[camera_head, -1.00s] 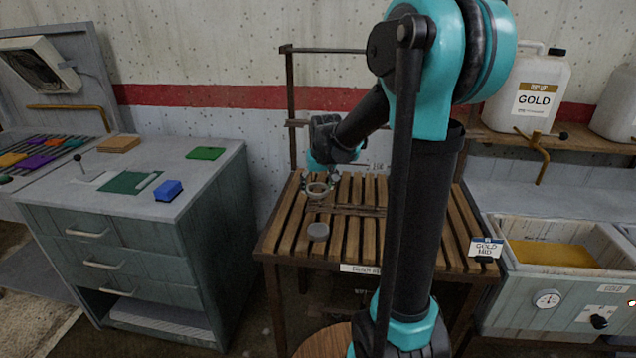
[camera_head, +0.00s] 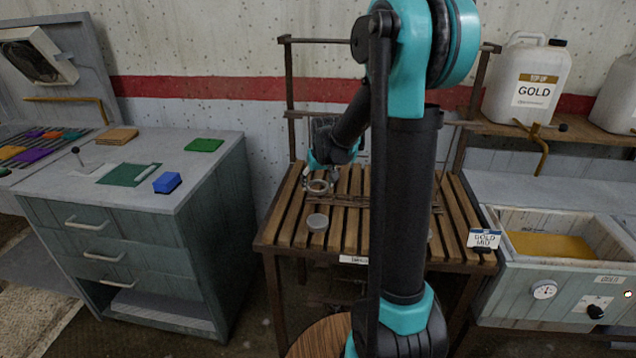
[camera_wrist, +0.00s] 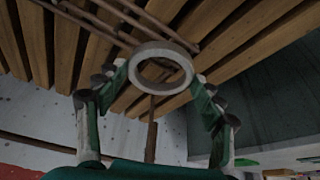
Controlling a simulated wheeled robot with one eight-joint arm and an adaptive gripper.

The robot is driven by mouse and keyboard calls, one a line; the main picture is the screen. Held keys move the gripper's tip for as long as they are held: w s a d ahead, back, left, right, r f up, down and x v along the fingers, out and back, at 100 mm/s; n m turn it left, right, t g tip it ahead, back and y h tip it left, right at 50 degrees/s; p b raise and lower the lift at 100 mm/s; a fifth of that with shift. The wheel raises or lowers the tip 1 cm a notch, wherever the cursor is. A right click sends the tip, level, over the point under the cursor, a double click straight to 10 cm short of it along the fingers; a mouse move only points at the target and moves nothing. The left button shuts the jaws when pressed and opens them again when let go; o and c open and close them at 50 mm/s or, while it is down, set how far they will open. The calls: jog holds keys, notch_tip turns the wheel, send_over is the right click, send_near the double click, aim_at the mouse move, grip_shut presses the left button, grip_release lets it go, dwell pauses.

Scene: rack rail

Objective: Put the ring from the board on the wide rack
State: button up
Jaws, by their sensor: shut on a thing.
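My gripper (camera_head: 328,176) is shut on a pale grey ring and holds it over the slatted wooden bench. In the wrist view, the ring (camera_wrist: 160,91) sits level between the two green fingers of my gripper (camera_wrist: 158,79), its hole open. In the head view, the ring (camera_head: 318,191) appears above the left back part of the slatted bench (camera_head: 290,232); I cannot tell whether it touches the slats. Thin dark rails (camera_head: 350,201) run just beside it. Labels on the bench front are partly hidden by my arm, so I cannot tell which rack is the wide one.
A small grey round piece (camera_head: 318,222) lies on the front slats. A cabinet (camera_head: 160,230) at left carries a blue block (camera_head: 167,183) and green sheets. Dark posts rise behind the bench.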

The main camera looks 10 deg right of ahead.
jog(key=shift+f, duration=0.3)
dwell(0.4)
jog(key=shift+f, duration=0.35)
jog(key=shift+f, duration=0.35)
jog(key=shift+f, duration=0.35)
jog(key=shift+f, duration=0.2)
jog(key=o, duration=1.3)
jog(key=shift+r, duration=0.1)
